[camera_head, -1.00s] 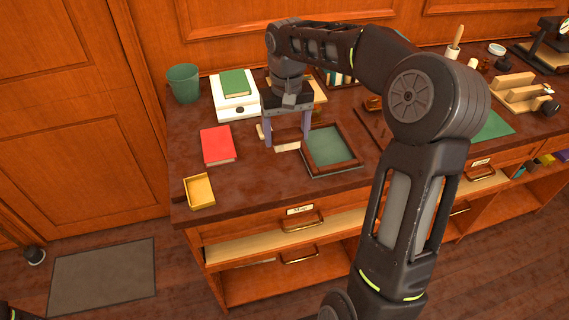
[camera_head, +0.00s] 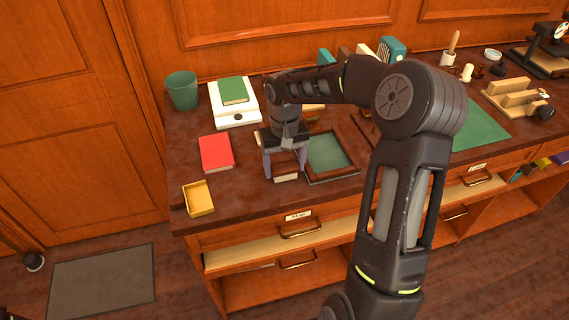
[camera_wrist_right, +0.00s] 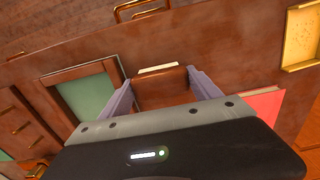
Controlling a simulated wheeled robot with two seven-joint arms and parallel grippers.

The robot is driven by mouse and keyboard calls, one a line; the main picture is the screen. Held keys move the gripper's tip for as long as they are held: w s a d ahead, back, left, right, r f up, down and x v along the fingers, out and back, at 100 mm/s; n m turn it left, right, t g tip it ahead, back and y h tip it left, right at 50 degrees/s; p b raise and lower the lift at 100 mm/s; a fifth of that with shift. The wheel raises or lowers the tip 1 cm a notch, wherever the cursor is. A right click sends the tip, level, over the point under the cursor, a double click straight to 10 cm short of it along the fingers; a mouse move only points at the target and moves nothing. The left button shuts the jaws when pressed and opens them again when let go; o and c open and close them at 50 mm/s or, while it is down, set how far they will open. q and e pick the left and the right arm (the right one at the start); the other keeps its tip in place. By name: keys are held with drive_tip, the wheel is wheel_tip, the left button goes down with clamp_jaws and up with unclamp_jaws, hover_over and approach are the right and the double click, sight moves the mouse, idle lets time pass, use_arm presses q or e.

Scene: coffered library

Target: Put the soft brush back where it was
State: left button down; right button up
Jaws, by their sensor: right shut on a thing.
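My right gripper (camera_head: 285,174) is over the desk top, just left of the green-lined tray (camera_head: 329,152). Its two lavender fingers are shut on the soft brush (camera_head: 287,178), of which a pale strip shows low between the fingertips. In the right wrist view the brush (camera_wrist_right: 160,90) shows as a brown block with a cream edge, spanning between the fingers (camera_wrist_right: 162,86). I cannot tell whether it touches the desk. My left gripper is not in view.
A red book (camera_head: 216,153) and a yellow box (camera_head: 198,198) lie to the left. The desk's front edge is close.

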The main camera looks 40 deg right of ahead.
sight(285, 165)
drive_tip(key=shift+f, duration=0.2)
drive_tip(key=o, duration=1)
drive_tip(key=shift+o, duration=0.2)
drive_tip(key=shift+r, duration=0.15)
wheel_tip(285, 165, up, 12)
drive_tip(key=shift+b, duration=0.45)
